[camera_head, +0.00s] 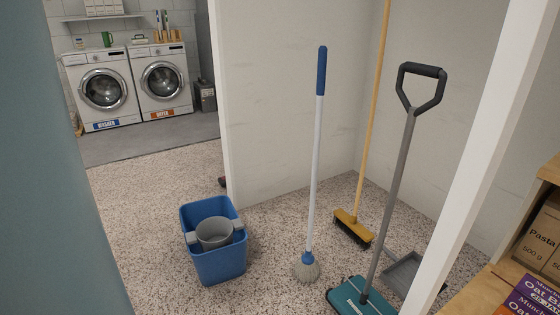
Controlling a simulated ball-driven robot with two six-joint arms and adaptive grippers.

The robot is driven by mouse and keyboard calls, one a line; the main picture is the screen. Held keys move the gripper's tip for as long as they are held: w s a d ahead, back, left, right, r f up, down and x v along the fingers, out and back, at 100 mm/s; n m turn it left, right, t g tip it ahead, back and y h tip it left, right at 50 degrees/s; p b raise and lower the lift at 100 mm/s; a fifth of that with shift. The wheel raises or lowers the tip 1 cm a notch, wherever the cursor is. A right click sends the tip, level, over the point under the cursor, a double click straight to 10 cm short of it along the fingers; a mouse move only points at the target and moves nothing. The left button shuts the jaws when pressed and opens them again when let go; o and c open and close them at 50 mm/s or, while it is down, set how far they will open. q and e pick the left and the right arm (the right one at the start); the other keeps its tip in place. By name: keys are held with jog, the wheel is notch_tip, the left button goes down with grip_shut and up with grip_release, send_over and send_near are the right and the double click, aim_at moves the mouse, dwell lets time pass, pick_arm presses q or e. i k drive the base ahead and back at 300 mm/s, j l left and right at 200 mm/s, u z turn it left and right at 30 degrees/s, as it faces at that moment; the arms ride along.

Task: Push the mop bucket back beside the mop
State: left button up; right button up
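A blue mop bucket (222,264) with a grey wringer (214,233) in it stands upright on the speckled floor, left of centre. It is near the end of a pale partition wall. The mop (316,150) stands upright to its right, with a blue grip, a white handle and a grey head (307,270) on the floor. A strip of bare floor lies between bucket and mop; they are apart. Neither of my grippers shows in the head view.
Right of the mop stand a broom (354,227), a teal sweeper (361,298) and a grey dustpan (406,272). A white post (478,165) and a shelf with boxes (540,240) are at right. A blue-grey surface (75,200) fills the left edge. Washing machines (102,90) stand at back left.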

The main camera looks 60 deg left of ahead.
aim_at(216, 237)
jog(key=u, duration=2.8)
jog(key=i+l, duration=0.05)
